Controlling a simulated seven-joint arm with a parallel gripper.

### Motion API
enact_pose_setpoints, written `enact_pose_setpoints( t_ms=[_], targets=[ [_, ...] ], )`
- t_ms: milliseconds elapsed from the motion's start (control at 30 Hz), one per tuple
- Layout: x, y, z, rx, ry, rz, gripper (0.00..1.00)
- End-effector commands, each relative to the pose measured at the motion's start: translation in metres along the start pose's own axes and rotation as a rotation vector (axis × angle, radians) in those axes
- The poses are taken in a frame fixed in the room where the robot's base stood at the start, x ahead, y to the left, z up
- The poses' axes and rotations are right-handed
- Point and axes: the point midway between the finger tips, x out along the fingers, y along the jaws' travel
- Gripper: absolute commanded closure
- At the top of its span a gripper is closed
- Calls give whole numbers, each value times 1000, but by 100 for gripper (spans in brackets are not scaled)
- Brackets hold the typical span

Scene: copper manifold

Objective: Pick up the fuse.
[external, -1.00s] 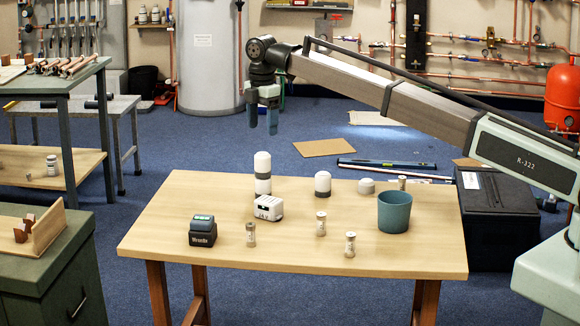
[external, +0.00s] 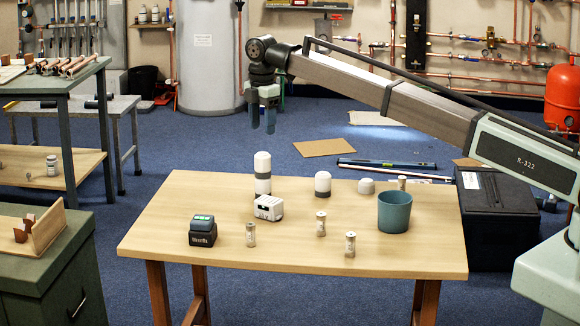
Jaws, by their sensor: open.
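Several small fuse-like cylinders with pale bodies and metal-coloured end caps stand upright on the wooden table (external: 300,255). One fuse (external: 250,235) is at the front left, one (external: 321,224) near the middle, and one (external: 350,244) in front of the blue-grey cup. Another fuse (external: 402,183) stands behind the cup, its lower part hidden. My gripper (external: 263,130) is open and empty, pointing down. It hangs high in the picture, above and apart from all the fuses.
The cup (external: 395,212) stands at the right. A dark block with a teal top (external: 203,231), a white box (external: 268,207), a white-and-grey stacked cylinder (external: 262,173), a capsule shape (external: 323,184) and a low dome (external: 366,186) share the table. The front strip is clear.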

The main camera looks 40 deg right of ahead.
Motion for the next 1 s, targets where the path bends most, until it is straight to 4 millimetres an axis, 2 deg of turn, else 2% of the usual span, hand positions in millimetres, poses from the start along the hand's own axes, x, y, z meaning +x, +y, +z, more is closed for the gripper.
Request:
enact_pose_setpoints(
  t_ms=[133,233,367,467,533,700,867,900,1000],
  targets=[
    [0,-6,-22,-24,0,0,45],
    [-2,-16,-50,-56,1,3,45],
    [-4,-46,-87,-104,2,8,45],
    [-3,-83,-108,-141,4,12,45],
    [-1,-115,-120,-167,5,15,45],
    [6,-196,-132,-222,8,22,45],
    [17,-277,-123,-210,10,24,45],
    [20,-296,-118,-188,11,24,45],
    [27,-335,-102,-100,11,22,45]
  ],
)
